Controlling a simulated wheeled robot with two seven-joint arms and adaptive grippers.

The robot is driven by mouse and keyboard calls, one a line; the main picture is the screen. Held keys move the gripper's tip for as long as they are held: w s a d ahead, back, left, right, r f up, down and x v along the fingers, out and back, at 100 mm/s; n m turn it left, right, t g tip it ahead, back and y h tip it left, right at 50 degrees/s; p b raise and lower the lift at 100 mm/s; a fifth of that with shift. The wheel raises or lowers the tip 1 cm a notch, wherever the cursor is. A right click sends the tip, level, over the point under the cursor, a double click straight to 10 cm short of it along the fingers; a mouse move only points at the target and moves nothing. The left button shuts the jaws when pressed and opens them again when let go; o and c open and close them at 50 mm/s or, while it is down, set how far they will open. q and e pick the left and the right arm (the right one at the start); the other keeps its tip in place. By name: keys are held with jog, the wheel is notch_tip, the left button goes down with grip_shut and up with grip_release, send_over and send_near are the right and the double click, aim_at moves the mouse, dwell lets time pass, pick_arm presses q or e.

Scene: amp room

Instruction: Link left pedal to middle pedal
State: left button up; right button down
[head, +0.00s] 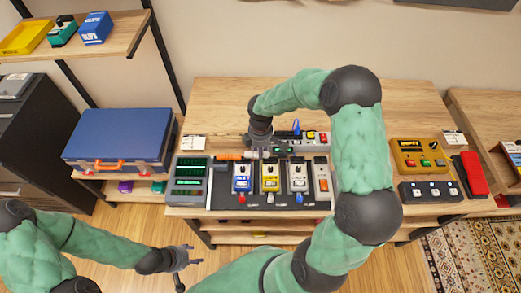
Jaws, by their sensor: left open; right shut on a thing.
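Three pedals stand in a row on the dark pedalboard (220,199) on the wooden table. My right gripper (267,152) points down just behind the middle pedal. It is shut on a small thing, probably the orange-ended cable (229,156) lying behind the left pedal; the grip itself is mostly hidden. I cannot tell whether any plug sits in a jack. My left gripper (188,262) is open and empty, low in front of the table.
A dark unit with green displays (189,180) stands left of the pedals. A grey strip with an orange button (321,180) stands to their right. A yellow box (419,154) and a dark footswitch (430,191) lie further right. A blue case (120,135) is at left.

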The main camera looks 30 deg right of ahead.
jog(key=shift+f+b, duration=0.45)
jog(key=shift+f, duration=0.45)
dwell(1.1)
jog(key=shift+c, duration=2.4)
grip_release()
jog(key=shift+r, duration=0.1)
jog(key=shift+r+p, duration=2.75)
jog(key=shift+r, duration=0.7)
jog(key=shift+f, duration=0.1)
